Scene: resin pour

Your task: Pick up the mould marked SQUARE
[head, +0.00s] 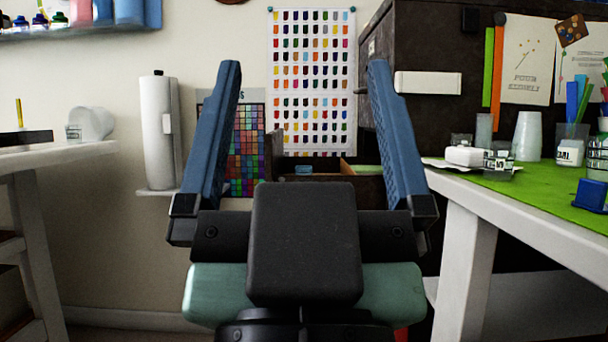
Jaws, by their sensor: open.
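My gripper (304,68) fills the middle of the head view, its two blue fingers spread wide and pointing up. Nothing is between the fingers; the wall and a colour chart show through the gap. I cannot make out any mould marked SQUARE. A blue block-like object (591,194) sits on the green mat (510,190) at the right edge, well to the right of my gripper; no marking on it is readable.
A white-legged table (468,262) with cups and small containers stands at right, a white table (60,157) at left. Behind my gripper is an open wooden drawer or box (350,168), partly hidden. A paper roll (157,135) stands on a small wall shelf.

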